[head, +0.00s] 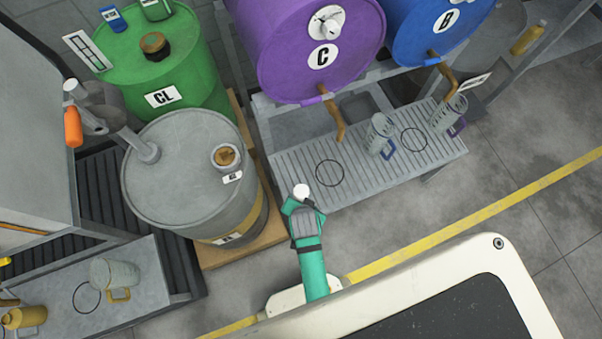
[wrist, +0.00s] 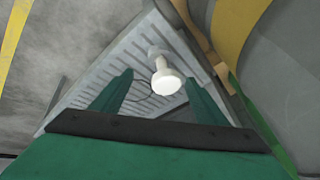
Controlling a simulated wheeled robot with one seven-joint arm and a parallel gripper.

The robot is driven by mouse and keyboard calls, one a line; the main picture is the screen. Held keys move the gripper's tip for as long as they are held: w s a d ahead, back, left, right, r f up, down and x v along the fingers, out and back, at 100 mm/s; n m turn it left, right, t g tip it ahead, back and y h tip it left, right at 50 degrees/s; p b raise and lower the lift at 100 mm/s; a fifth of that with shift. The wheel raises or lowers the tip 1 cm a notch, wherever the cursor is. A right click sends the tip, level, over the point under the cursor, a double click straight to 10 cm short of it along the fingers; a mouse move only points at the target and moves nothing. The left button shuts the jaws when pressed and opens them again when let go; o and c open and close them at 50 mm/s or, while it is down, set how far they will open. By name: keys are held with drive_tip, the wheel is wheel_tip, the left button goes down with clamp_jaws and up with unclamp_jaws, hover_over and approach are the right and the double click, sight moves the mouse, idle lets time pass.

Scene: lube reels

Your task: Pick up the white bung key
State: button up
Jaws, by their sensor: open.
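The white bung key (head: 301,190) is at the front left corner of the slatted grey drip tray (head: 290,160). In the wrist view the key (wrist: 166,82) shows a round white top and a short pale stem, with the tray behind it. My teal gripper (head: 304,204) is at the tray's corner, close to the key in the head view. Its two fingers are spread and empty. In the wrist view the key appears between the fingertips, a little nearer the right one. I cannot tell whether the fingers touch it or how far below them it is.
A grey drum (head: 175,180) stands on a wooden pallet just left of my gripper. A purple drum (head: 300,60) and a blue drum (head: 425,30) lie above the tray. Clear jugs (head: 379,135) stand on the tray. The floor to the right is open.

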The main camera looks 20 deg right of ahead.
sight(301, 192)
drive_tip(key=w+m+g, duration=0.1)
drive_tip(key=w+d+m+g, duration=0.1)
drive_tip(key=w+m, duration=0.1)
drive_tip(key=w+r+m+g+y, duration=0.1)
drive_tip(key=w+g, duration=0.1)
drive_tip(key=shift+w+d, duration=0.2)
drive_tip(key=shift+w, duration=0.05)
drive_tip(key=shift+w+r+m+g+y, duration=0.1)
drive_tip(key=shift+r+m+g+y, duration=0.25)
drive_tip(key=shift+r+m, duration=0.2)
wheel_tip(301, 192, down, 5)
drive_tip(key=shift+r, duration=0.15)
drive_tip(key=shift+w+d+f, duration=0.1)
drive_tip(key=shift+w+f, duration=0.05)
drive_tip(key=shift+f, duration=2.8)
drive_tip(key=c, duration=1.2)
